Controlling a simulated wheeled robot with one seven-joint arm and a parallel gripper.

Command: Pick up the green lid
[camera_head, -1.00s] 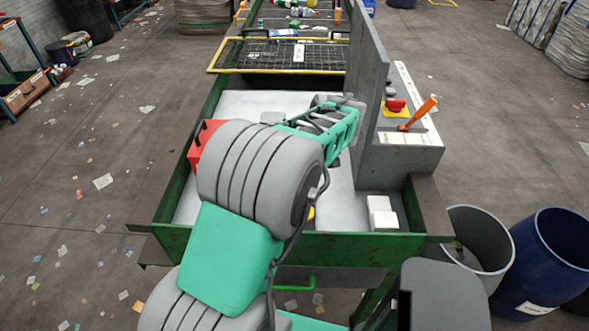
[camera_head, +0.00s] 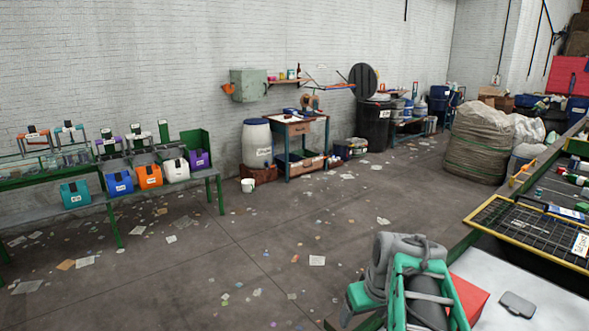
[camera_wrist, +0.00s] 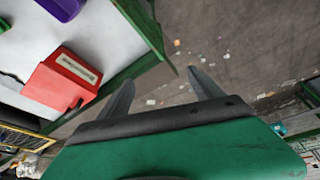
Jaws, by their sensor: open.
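I cannot make out a green lid in either current view. My gripper (camera_wrist: 160,77) is open and empty in the wrist view. Its two dark fingers point out past the edge of the white sorting surface, over the grey floor. In the head view my green and grey arm shows at the bottom right, and the fingertips are not visible there. A red box (camera_wrist: 64,80) with a pale label lies left of the fingers in the wrist view. It also shows beside my arm in the head view (camera_head: 468,297).
A grey flat piece (camera_head: 517,304) lies on the white surface. A yellow-edged mesh (camera_head: 500,226) is behind it. A green bench (camera_head: 215,186) at left holds several coloured bins, including a teal one (camera_head: 75,193). A purple object (camera_wrist: 62,8) shows at top left. Open floor lies between.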

